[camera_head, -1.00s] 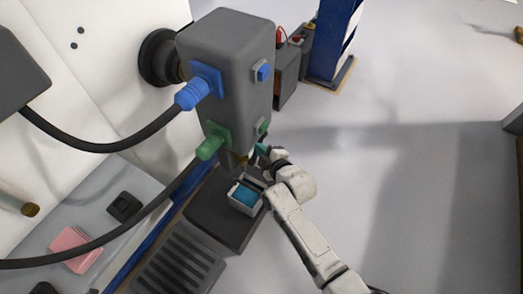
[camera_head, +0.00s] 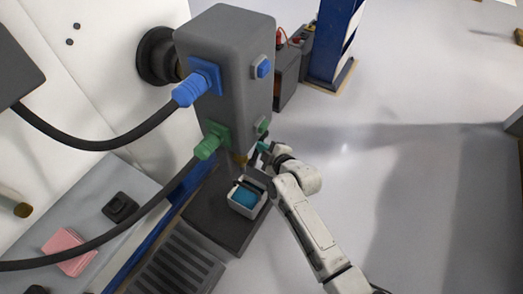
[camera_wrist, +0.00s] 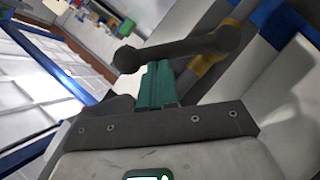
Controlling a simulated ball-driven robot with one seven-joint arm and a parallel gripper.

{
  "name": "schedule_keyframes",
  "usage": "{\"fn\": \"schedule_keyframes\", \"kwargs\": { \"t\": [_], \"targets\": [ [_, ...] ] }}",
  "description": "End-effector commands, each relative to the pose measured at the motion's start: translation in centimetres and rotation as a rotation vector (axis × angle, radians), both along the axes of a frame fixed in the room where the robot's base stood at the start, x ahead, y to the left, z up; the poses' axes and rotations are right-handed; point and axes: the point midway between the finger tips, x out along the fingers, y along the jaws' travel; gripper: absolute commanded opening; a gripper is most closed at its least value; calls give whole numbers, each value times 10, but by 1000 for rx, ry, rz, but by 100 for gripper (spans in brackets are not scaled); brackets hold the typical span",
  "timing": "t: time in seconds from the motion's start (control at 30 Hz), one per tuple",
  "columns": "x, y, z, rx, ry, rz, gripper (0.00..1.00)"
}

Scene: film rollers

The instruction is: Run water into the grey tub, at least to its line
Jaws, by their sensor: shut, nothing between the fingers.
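The grey tub (camera_head: 236,208) stands on a dark ledge under the tall grey box. Its inside shows blue, which looks like water; its line cannot be made out. A brass-coloured spout (camera_head: 239,159) is above the tub, and it also shows in the wrist view (camera_wrist: 204,70). No stream can be made out. My gripper (camera_head: 263,147) is to the right of the spout. In the wrist view my gripper's green fingers (camera_wrist: 158,68) are together and empty, right at a dark lever with a round end (camera_wrist: 170,53). Whether they touch it cannot be told.
The grey box (camera_head: 225,70) carries blue and green fittings with black hoses. A slatted grate (camera_head: 178,265) lies in front of the dark ledge (camera_head: 200,215). A pink block (camera_head: 68,250) sits on the left counter.

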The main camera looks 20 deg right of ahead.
Motion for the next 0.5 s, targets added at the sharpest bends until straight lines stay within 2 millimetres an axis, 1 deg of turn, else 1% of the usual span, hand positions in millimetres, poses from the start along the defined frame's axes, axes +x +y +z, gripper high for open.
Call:
{"fn": "schedule_keyframes", "kwargs": {
  "t": [0.03, 0.17, 0.5],
  "targets": [
    [2, -3, -3, 20, 12, -2, 0],
    [8, -10, -7, 99, 69, -2, 0],
    [21, -28, -21, 357, 257, -2, 0]
  ]
}}
